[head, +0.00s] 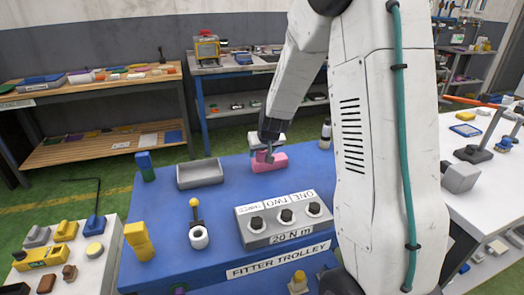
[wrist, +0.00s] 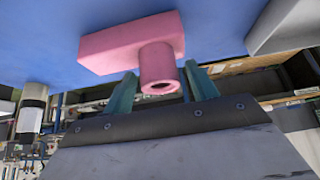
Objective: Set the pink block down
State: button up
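The pink block (head: 268,162) is at the back of the blue trolley top, right of the grey tray, and seems to rest on the surface. In the wrist view the pink block (wrist: 120,45) is a long bar with a round hollow stub pointing toward my gripper. My gripper (wrist: 160,80) has its two teal fingers on either side of the stub, with a narrow gap showing at each side. It looks open around the stub. In the head view my gripper (head: 265,150) is above the block, and its fingertips are partly hidden.
A dark-and-white bottle (head: 326,132) stands behind, near my arm.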

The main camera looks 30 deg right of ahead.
jog(key=shift+r, duration=0.2)
jog(key=v, duration=1.2)
jog(key=s+a+r+n+g+y, duration=0.1)
jog(key=s+a+r, duration=0.2)
jog(key=s+a, duration=0.35)
jog(key=s+a+r+n+g+y, duration=0.1)
jog(key=s+a+r, duration=0.2)
jog(key=s+a, duration=0.35)
jog(key=s+a+r+n+g, duration=0.1)
jog(key=s+a+g, duration=0.1)
jog(key=s, duration=1.5)
jog(key=shift+a+r+g, duration=0.2)
jog(key=shift+a+g, duration=0.15)
jog(key=shift+g, duration=0.25)
